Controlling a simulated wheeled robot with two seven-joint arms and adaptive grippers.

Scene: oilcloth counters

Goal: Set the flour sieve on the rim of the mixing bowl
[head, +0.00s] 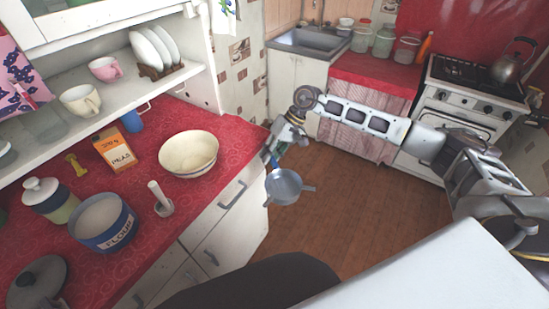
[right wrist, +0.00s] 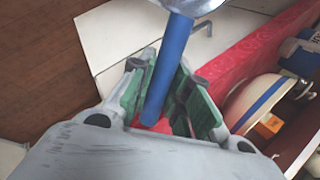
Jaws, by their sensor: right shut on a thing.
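The flour sieve (head: 284,187) is a grey round pan with small side lugs and a blue handle (right wrist: 167,72). My right gripper (head: 277,150) is shut on the blue handle. The sieve hangs in the air off the counter's right edge, over the floor. The mixing bowl (head: 188,155), cream with a dark band, stands upright on the red counter, left of the sieve and apart from it. The bowl also shows in the right wrist view (right wrist: 256,98), at the right. My left gripper is not in view.
On the red counter (head: 172,238) stand a flour tin (head: 113,237), a lidded jar (head: 48,197), an orange peas box (head: 115,150) and a white upright holder (head: 160,198). A shelf with cups overhangs the back. Open floor (head: 335,220) lies right of the counter.

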